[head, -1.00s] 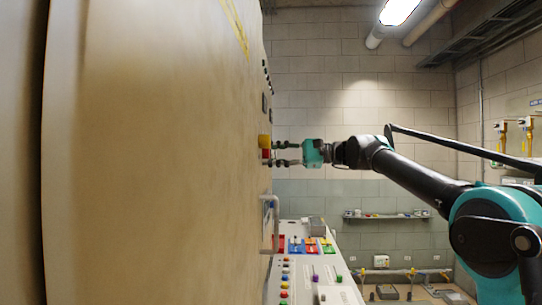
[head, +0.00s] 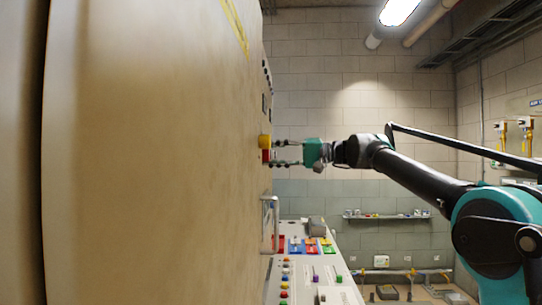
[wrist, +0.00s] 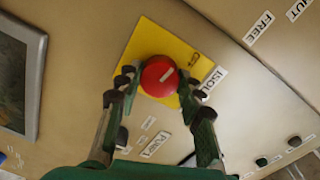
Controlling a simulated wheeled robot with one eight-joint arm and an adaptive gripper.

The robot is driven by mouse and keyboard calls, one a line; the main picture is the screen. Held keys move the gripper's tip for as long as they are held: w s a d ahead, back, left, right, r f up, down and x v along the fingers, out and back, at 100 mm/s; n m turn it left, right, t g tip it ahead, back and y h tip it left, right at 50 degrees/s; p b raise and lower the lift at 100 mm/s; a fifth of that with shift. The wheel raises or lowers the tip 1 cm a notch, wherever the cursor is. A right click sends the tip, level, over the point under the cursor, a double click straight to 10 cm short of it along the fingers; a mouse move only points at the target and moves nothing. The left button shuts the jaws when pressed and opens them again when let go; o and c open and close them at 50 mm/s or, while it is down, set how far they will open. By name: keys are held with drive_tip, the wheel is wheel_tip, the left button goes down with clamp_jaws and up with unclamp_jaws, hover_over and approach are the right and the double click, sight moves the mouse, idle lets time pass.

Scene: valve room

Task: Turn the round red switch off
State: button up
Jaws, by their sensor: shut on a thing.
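The round red switch (wrist: 159,76) sits on a yellow square plate (wrist: 148,47) on the beige panel. A pale mark runs slantwise across its face, rising to the right. In the head view the red switch (head: 266,156) is seen edge-on at the cabinet's face, with yellow above it. My gripper (wrist: 158,82) has one finger on each side of the switch and is shut on it. In the head view my gripper (head: 287,153) reaches the panel from the right. The exact finger contact is partly hidden.
A label reading "ISOL" (wrist: 213,82) lies right of the plate. A grey-framed panel (wrist: 22,75) is at the left. A metal handle (head: 270,224) juts from the cabinet below the switch. A console with coloured buttons (head: 300,270) stands below my arm.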

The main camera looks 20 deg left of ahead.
drive_tip(key=shift+n, duration=0.6)
drive_tip(key=shift+f, duration=0.1)
drive_tip(key=o, duration=1.2)
drive_tip(key=shift+c, duration=0.2)
drive_tip(key=v, duration=1.2)
drive_tip(key=shift+s, duration=0.1)
